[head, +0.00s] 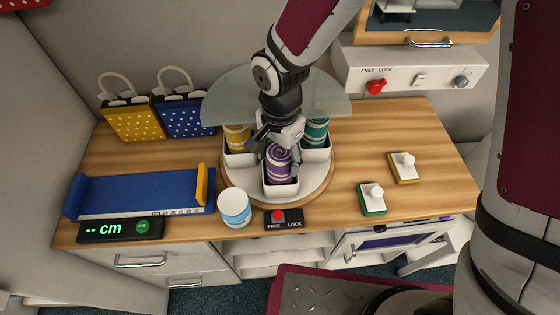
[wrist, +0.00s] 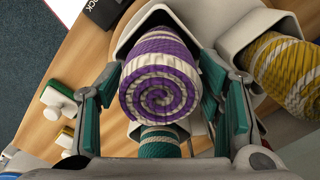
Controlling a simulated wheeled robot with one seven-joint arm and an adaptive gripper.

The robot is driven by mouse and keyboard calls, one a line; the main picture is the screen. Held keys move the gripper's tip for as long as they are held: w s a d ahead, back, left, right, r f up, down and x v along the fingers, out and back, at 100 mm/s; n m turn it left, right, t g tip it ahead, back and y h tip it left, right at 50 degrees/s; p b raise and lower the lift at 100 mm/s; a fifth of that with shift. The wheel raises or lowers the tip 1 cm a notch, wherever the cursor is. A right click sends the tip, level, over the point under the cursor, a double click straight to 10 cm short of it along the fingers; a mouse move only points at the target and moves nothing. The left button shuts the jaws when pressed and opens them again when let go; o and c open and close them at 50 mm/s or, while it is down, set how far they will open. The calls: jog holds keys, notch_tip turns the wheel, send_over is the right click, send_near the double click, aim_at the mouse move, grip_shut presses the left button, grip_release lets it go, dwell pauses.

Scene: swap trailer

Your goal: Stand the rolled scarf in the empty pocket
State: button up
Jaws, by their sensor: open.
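A purple and cream rolled scarf (head: 278,167) stands upright in the front white pocket of a round turntable (head: 313,196). My gripper (head: 277,145) is open above it, its fingers on either side of the roll's top. In the wrist view the purple spiral end (wrist: 160,95) lies between the two spread fingers; I cannot tell whether they touch it. A yellow rolled scarf (head: 237,137) is in the back-left pocket and a teal one (head: 316,132) in the back-right pocket. I see no empty pocket; the area behind my gripper is hidden.
A translucent screen (head: 228,103) stands across the turntable behind my gripper. In front are a white-and-blue jar (head: 235,207) and a red-buttoned FREE/LOCK box (head: 283,219). A blue measuring tray (head: 140,195) lies left; two knobbed blocks (head: 373,198) (head: 404,167) sit right.

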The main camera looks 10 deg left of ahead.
notch_tip(320, 180, up, 9)
jog(key=shift+r+b, duration=0.15)
jog(key=shift+b, duration=0.15)
jog(key=s+d+r+n+t, duration=0.2)
jog(key=d+r, duration=0.5)
jog(key=d, duration=0.3)
jog(key=s+d+r+n+t, duration=0.1)
jog(key=d+r+n+t, duration=0.1)
jog(key=d+r, duration=0.65)
jog(key=s+d+r+n+t, duration=0.1)
jog(key=s+d+n, duration=0.1)
jog(key=s+d, duration=0.4)
jog(key=shift+s+d+r+t, duration=0.15)
jog(key=shift+d+r+t, duration=0.15)
jog(key=shift+d+r, duration=0.1)
jog(key=shift+a, duration=0.1)
